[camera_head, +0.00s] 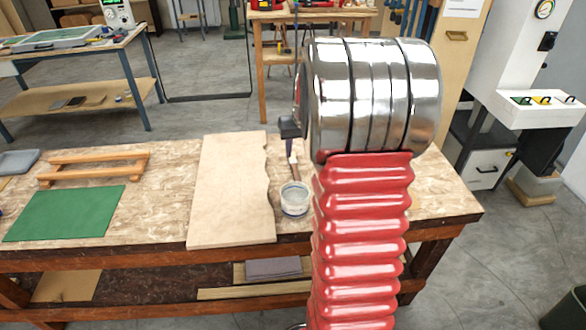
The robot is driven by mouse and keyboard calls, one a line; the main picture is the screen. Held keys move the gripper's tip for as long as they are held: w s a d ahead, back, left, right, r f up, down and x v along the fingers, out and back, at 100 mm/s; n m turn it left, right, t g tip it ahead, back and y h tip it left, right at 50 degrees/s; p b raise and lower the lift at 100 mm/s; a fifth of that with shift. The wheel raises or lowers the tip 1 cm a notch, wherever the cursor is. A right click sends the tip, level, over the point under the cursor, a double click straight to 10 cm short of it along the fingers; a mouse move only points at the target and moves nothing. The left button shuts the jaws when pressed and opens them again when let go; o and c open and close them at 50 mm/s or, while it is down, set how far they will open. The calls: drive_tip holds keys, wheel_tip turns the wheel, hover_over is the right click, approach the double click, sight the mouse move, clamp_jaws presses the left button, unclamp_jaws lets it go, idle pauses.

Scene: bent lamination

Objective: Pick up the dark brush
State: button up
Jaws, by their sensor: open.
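A slim brush (294,168) with a brownish handle and a pale band lies just behind a small clear jar (294,200) on the workbench. Its upper end meets a dark block (289,128), which looks like a fingertip of my open gripper; I cannot tell whether they touch or only overlap in the view. My chrome wrist and red ribbed arm hide the rest of the gripper and the bench behind them. I see nothing held.
A pale wooden board (228,190) with a wavy right edge lies left of the jar. A green mat (66,213) and a wooden rack (95,168) lie further left on the workbench (165,195). Bare bench top shows between mat and board.

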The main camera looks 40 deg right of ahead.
approach(296, 171)
drive_tip(key=shift+x, duration=1.25)
drive_tip(key=shift+a+f, duration=0.15)
drive_tip(key=shift+x, duration=2.55)
drive_tip(key=shift+c, duration=0.3)
clamp_jaws()
